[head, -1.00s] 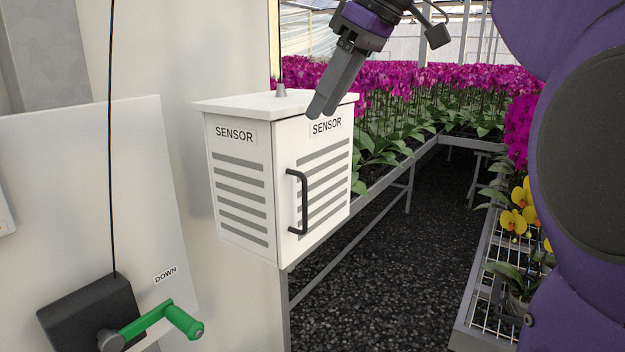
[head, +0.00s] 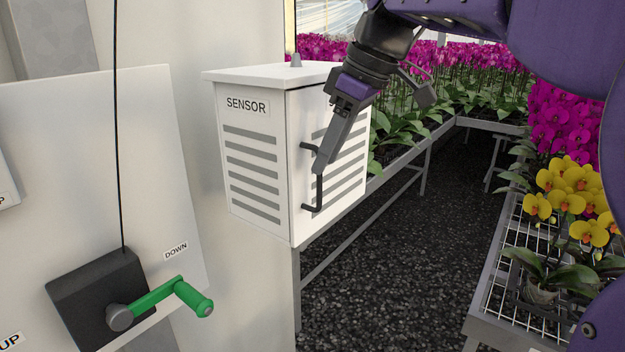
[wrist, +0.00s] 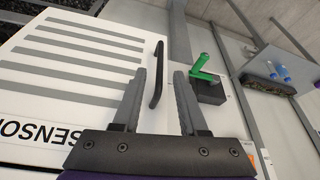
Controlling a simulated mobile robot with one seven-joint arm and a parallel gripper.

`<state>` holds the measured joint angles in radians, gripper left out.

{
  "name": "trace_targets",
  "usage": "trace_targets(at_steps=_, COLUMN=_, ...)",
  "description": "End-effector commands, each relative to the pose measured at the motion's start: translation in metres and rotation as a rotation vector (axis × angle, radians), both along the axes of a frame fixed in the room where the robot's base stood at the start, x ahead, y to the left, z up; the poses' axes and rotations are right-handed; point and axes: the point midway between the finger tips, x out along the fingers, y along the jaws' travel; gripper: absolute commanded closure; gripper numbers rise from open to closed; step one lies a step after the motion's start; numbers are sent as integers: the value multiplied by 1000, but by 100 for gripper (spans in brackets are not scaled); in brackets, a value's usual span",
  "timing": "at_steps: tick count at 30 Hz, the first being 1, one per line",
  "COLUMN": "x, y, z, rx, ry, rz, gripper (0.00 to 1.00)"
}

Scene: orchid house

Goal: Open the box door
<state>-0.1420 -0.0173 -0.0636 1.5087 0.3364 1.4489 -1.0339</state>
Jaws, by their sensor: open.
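The white sensor box (head: 255,158) is mounted on the wall, with grey louvre stripes on its sides. Its door (head: 345,188) is shut, and a black bar handle (head: 306,207) stands upright near the door's left edge. My gripper (head: 319,168) is in front of the door, overlapping the upper part of the handle in the head view. In the wrist view my gripper (wrist: 168,85) is open with empty space between its fingers. The handle (wrist: 157,72) lies ahead, between the finger lines and closer to the left finger. Contact cannot be told.
A green crank (head: 175,294) on a black block (head: 98,300) sits on the white panel at left. Yellow orchids (head: 570,205) stand on a mesh bench (head: 480,300) at right. Pink orchids fill benches behind. The dark gravel aisle (head: 400,270) is clear.

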Motion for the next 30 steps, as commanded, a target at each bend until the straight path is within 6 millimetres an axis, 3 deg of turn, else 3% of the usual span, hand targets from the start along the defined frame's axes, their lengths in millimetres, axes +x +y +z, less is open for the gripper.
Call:
trace_targets(at_steps=3, x=3, y=7, z=-21, rx=0, ry=1, rz=0, gripper=58)
trace_targets(at_steps=7, x=6, y=12, z=-34, rx=0, ry=2, rz=-1, gripper=58)
trace_targets(at_steps=19, x=8, y=15, z=-41, rx=0, ry=0, rz=-1, gripper=58)
trace_targets(at_steps=20, x=8, y=15, z=-41, rx=0, ry=0, rz=-1, gripper=60)
trace_targets(at_steps=27, x=8, y=15, z=-41, rx=0, ry=0, rz=-1, gripper=100)
trace_targets(at_steps=30, x=8, y=15, z=-41, rx=0, ry=0, rz=-1, gripper=100)
